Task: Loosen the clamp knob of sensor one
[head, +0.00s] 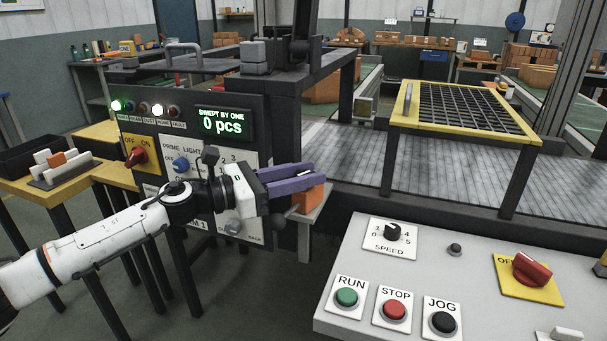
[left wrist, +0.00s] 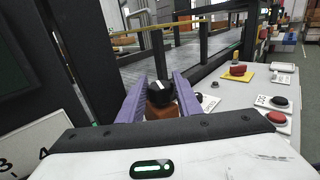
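My left gripper (head: 312,172) reaches over an orange block (head: 308,198), with its two purple fingers apart. In the left wrist view, the fingers (left wrist: 160,84) lie on either side of a black round knob (left wrist: 158,93) with a white mark. The knob sits on top of the orange-brown block (left wrist: 161,111). Narrow gaps seem to show beside the knob, and I cannot tell whether either finger touches it. In the head view the fingers and gripper hide the knob. No label naming sensor one is readable. My right gripper is in neither view.
A dark control panel (head: 256,105) stands behind my left arm, its display reading 0 pcs. A grey console (head: 340,285) with RUN, STOP and JOG buttons is at the right. A slatted conveyor (head: 350,165) and a yellow-framed grid guard (head: 405,105) lie beyond. Posts stand close to the gripper.

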